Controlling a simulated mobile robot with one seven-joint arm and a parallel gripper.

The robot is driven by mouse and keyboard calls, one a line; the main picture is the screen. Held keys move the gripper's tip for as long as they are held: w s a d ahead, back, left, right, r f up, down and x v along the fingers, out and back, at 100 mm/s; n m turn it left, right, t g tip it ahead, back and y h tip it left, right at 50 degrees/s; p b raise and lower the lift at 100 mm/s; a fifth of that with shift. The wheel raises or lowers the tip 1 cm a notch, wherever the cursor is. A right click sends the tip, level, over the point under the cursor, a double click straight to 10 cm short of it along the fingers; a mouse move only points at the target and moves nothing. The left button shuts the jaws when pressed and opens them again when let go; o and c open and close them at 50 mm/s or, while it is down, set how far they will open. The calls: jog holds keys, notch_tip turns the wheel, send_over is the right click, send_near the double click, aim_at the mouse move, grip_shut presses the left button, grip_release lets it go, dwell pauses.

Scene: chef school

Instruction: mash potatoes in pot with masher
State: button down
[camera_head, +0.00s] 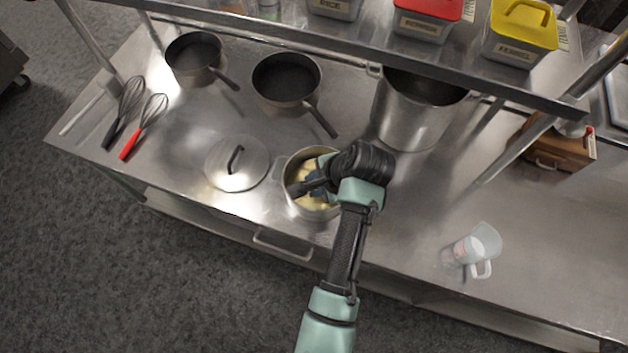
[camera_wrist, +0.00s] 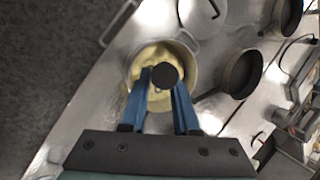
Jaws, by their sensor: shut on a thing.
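The pot (camera_head: 291,200) stands on the steel counter in front of my arm, with yellow potatoes (camera_head: 303,170) in it. In the wrist view the pot (camera_wrist: 193,62) lies below my gripper, and the yellow potatoes (camera_wrist: 152,57) show inside it. My gripper (camera_wrist: 165,78), with blue fingers, is shut on the masher (camera_wrist: 165,75), seen end-on as a dark round handle top between the fingertips. The masher is over the pot; its lower end is hidden, so I cannot tell whether it touches the potatoes. In the head view my arm covers part of the pot.
A lid (camera_head: 237,163) lies left of the pot. Two pans (camera_head: 196,58) (camera_head: 287,82) and a tall stockpot (camera_head: 412,112) stand behind. Whisks (camera_head: 144,126) lie at the left. A measuring jug (camera_head: 472,250) stands at the right, with bare counter around it. A shelf (camera_head: 350,57) overhangs the back.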

jog(key=shift+f+b, duration=1.05)
jog(key=shift+f, duration=1.05)
jog(key=shift+r, duration=0.1)
jog(key=w+r, duration=0.1)
jog(key=w+r+p, duration=0.1)
jog(key=r, duration=0.1)
jog(key=w+r+p, duration=0.1)
jog(key=shift+a+r, duration=0.15)
jog(key=shift+a, duration=0.2)
notch_tip(320, 180, down, 4)
jog(key=shift+f+b, duration=0.2)
jog(key=shift+b, duration=0.85)
